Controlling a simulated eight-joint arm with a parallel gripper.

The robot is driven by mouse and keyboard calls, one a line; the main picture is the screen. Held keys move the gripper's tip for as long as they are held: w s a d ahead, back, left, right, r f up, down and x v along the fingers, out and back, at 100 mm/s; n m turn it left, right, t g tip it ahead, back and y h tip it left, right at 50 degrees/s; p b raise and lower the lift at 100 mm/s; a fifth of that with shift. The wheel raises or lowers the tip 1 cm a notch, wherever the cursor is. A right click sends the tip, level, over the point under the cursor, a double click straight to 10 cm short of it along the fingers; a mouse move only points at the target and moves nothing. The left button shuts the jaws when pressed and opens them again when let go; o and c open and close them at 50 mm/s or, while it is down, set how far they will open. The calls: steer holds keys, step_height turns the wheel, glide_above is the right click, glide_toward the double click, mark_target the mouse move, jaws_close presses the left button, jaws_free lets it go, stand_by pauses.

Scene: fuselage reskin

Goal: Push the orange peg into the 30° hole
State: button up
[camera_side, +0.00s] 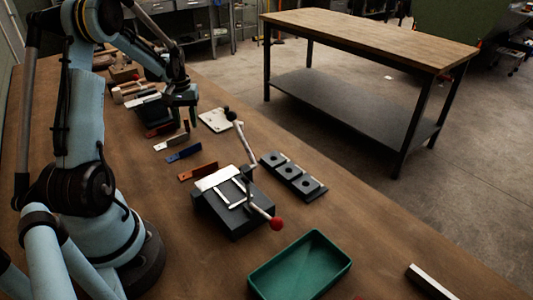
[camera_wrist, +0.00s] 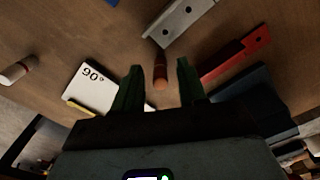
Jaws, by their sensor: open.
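The orange peg (camera_wrist: 160,74) shows in the wrist view as a small upright-looking cylinder with an orange end. It lies between the two green fingers of my gripper (camera_wrist: 159,68), with a gap on each side. My gripper is open and also shows in the side view (camera_side: 181,114), low over the table. In the side view a thin brownish piece by the fingers (camera_side: 187,126) may be the peg.
A metal strip with holes (camera_wrist: 180,18) and a red strip (camera_wrist: 236,54) lie close by. A vise with a red knob (camera_side: 233,205) and a green tray (camera_side: 300,267) stand nearer the front.

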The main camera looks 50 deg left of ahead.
mark_target(186, 119)
step_height(186, 119, up, 12)
steer(key=w+d+r+m+t+y, duration=0.1)
steer(key=d+m+t, duration=0.4)
steer(key=d, duration=2.1)
steer(key=w+r+m, duration=0.1)
steer(key=m, duration=0.2)
steer(key=shift+d+r, duration=0.3)
steer(key=shift+d, duration=0.1)
steer(key=shift+o, duration=0.4)
steer(key=s+d+f+m+t+h, duration=0.1)
steer(key=s+d+f+m+t, duration=0.1)
steer(key=d, duration=0.5)
steer(key=shift+s+f+m, duration=0.25)
steer(key=shift+s+m, duration=0.3)
steer(key=shift+m, duration=0.05)
steer(key=shift+d, duration=0.1)
